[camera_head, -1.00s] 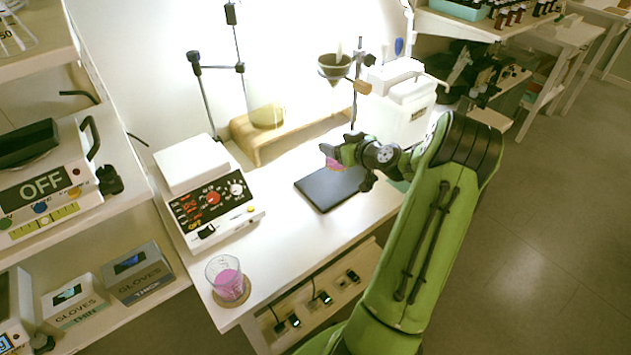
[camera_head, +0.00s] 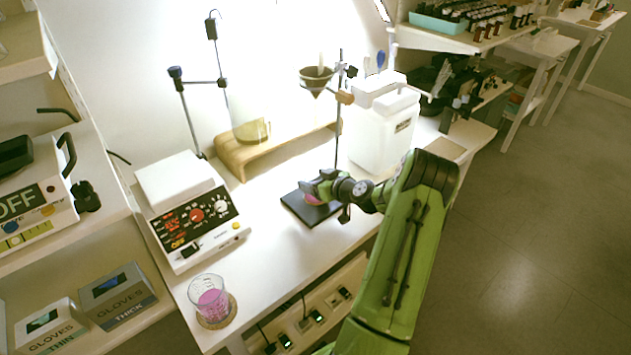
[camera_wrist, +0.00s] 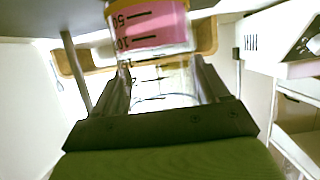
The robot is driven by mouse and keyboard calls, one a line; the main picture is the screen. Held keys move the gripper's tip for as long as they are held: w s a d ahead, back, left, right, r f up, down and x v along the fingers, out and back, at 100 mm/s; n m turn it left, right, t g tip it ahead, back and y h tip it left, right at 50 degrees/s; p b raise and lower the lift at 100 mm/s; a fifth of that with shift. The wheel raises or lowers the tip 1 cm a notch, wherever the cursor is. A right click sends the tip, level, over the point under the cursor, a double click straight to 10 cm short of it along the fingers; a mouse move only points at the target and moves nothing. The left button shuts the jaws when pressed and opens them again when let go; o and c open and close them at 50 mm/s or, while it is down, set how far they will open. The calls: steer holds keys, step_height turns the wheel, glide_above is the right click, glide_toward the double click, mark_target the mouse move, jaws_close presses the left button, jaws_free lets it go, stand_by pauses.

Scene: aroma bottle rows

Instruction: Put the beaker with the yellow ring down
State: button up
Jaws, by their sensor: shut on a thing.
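My gripper (camera_head: 314,190) is shut on a clear beaker (camera_head: 313,200) with pink liquid, low over the black plate (camera_head: 296,208) of the ring stand. The plate is partly hidden, and I cannot tell whether the beaker touches it. In the wrist view, the held beaker (camera_wrist: 150,27) shows pink liquid and black marks upside down, with its clear wall between the fingers (camera_wrist: 160,92). A second beaker (camera_head: 209,298) with pink liquid stands on a round cork mat (camera_head: 228,317) at the front left of the table.
A white control box (camera_head: 190,212) stands left of the plate. A wooden bench (camera_head: 235,160) with a yellowish glass vessel (camera_head: 252,131) is behind. The stand's rod (camera_head: 338,120) holds a funnel (camera_head: 316,80). A white container (camera_head: 384,135) is at the right. Table space in front of the plate is clear.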

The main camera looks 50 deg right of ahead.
steer(key=o, duration=1.2)
steer(key=shift+f, duration=0.1)
